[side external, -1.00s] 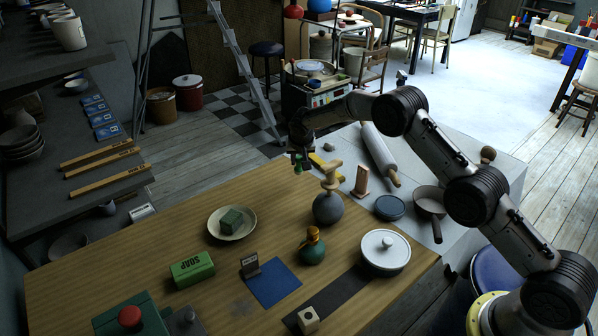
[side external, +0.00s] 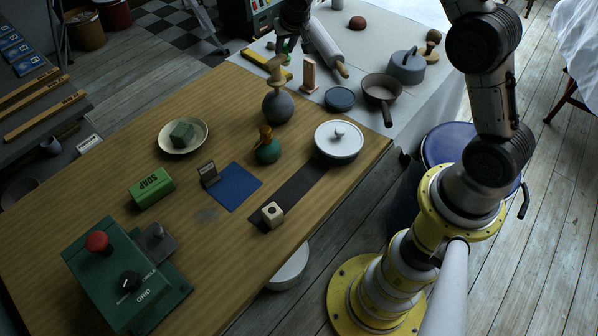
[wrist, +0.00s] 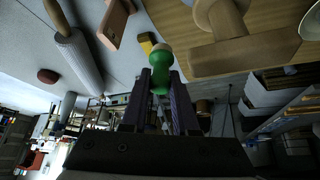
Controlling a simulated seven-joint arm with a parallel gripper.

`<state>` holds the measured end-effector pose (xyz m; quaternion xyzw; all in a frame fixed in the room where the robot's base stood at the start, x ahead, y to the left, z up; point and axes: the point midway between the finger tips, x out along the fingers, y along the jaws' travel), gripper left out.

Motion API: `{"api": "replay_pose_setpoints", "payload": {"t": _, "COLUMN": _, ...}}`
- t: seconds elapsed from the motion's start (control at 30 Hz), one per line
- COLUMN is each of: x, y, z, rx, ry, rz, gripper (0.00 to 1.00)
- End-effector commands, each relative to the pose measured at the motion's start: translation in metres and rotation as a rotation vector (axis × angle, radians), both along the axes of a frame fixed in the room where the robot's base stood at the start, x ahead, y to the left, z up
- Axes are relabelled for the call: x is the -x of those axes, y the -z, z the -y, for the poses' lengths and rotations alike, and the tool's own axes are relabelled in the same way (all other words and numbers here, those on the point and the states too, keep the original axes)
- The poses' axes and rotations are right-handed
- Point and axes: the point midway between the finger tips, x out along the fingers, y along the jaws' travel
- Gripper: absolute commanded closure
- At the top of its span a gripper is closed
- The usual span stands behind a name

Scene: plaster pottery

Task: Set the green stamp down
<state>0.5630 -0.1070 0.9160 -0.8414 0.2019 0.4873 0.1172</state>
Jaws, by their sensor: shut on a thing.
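The green stamp (wrist: 161,80), a rounded green handle with a pale tan end, is between my gripper's fingers in the wrist view. My gripper (wrist: 160,92) is shut on it. In the side view my gripper (side external: 285,42) is near the top, with the green stamp (side external: 282,50) partly hidden by the fingers. It is over the far white surface, just behind a yellow block (side external: 258,60). I cannot tell whether the stamp touches the surface.
Close by are a wooden-topped grey round vessel (side external: 278,106), an upright pinkish block (side external: 308,76) and a rolling pin (side external: 326,46). A blue mat (side external: 236,187) is on the wooden table.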

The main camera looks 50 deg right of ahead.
Motion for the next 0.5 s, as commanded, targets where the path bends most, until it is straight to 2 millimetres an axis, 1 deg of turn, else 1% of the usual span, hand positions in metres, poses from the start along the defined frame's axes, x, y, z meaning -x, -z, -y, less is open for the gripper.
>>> {"api": "replay_pose_setpoints", "payload": {"t": 0.03, "x": 0.012, "y": -0.003, "z": 0.004, "rx": 0.001, "ry": -0.007, "rz": 0.001, "gripper": 1.0}}
{"api": "replay_pose_setpoints", "payload": {"t": 0.1, "x": 0.025, "y": -0.005, "z": 0.007, "rx": 0.0, "ry": -0.02, "rz": 0.001, "gripper": 1.0}}
{"api": "replay_pose_setpoints", "payload": {"t": 0.3, "x": 0.056, "y": -0.008, "z": 0.011, "rx": 0.0, "ry": -0.06, "rz": 0.001, "gripper": 1.0}}
{"api": "replay_pose_setpoints", "payload": {"t": 0.37, "x": 0.066, "y": -0.007, "z": 0.007, "rx": 0.0, "ry": -0.087, "rz": 0.0, "gripper": 1.0}}
{"api": "replay_pose_setpoints", "payload": {"t": 0.4, "x": 0.072, "y": -0.006, "z": 0.0, "rx": 0.0, "ry": -0.117, "rz": -0.001, "gripper": 1.0}}
{"api": "replay_pose_setpoints", "payload": {"t": 0.5, "x": 0.081, "y": -0.001, "z": -0.024, "rx": -0.001, "ry": -0.202, "rz": -0.001, "gripper": 1.0}}
